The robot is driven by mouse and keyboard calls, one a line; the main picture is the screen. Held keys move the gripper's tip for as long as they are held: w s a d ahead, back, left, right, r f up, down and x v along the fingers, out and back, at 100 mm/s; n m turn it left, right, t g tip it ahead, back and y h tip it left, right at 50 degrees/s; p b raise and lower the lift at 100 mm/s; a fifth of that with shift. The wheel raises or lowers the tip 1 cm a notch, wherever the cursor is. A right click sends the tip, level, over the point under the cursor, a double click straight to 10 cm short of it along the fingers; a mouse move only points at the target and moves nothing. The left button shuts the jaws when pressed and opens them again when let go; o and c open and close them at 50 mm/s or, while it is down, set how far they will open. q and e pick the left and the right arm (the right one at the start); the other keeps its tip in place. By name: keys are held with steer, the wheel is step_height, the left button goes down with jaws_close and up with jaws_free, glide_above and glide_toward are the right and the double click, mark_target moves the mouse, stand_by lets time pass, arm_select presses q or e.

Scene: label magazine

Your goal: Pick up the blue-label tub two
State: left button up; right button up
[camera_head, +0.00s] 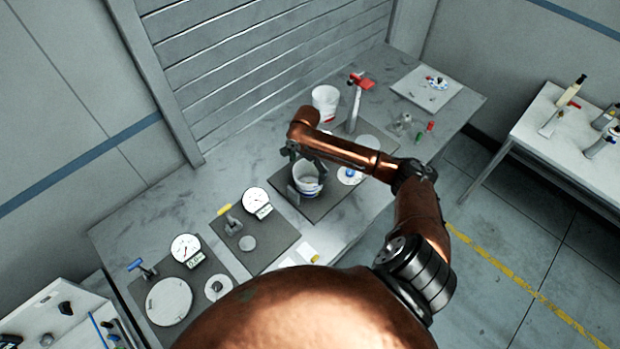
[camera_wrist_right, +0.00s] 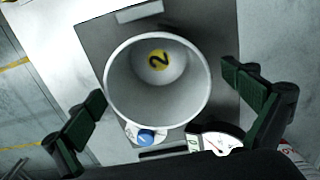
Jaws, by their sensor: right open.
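The blue-label tub two (camera_head: 308,184) is a white open tub with a blue mark on its side, standing upright on a dark mat in the head view. In the right wrist view I look down into the tub (camera_wrist_right: 122,92), and a yellow disc with a black 2 shows on its inside bottom. My right gripper (camera_head: 306,171) is over the tub. Nothing is held. My left gripper is not in view.
A second white tub (camera_head: 325,101) with red marking stands behind, near a red-handled tool on a stand (camera_head: 355,100). A small blue-knobbed item (camera_head: 349,175) sits just right of the tub. Dial gauges (camera_head: 256,201) stand to the left. A side table (camera_head: 560,130) holds bottles.

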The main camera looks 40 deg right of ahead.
mark_target(309, 181)
steer(key=shift+s+d+f, duration=0.15)
steer(key=shift+s+f, duration=0.05)
steer(key=shift+f, duration=0.45)
steer(key=shift+s+d+f, duration=0.15)
steer(key=shift+s+f, duration=0.05)
steer(key=shift+f, duration=0.4)
steer(key=shift+f+p, duration=0.3)
steer(key=shift+f, duration=0.05)
steer(key=f, duration=0.3)
steer(key=shift+w+d+f+p, duration=0.1)
steer(key=shift+w+f+p, duration=0.15)
steer(key=shift+f+p, duration=0.15)
steer(key=shift+s+d+f, duration=0.1)
steer(key=shift+f, duration=0.1)
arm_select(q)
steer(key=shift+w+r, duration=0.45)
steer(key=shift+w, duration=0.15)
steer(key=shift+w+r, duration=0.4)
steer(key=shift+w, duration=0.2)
arm_select(e)
steer(key=c, duration=1)
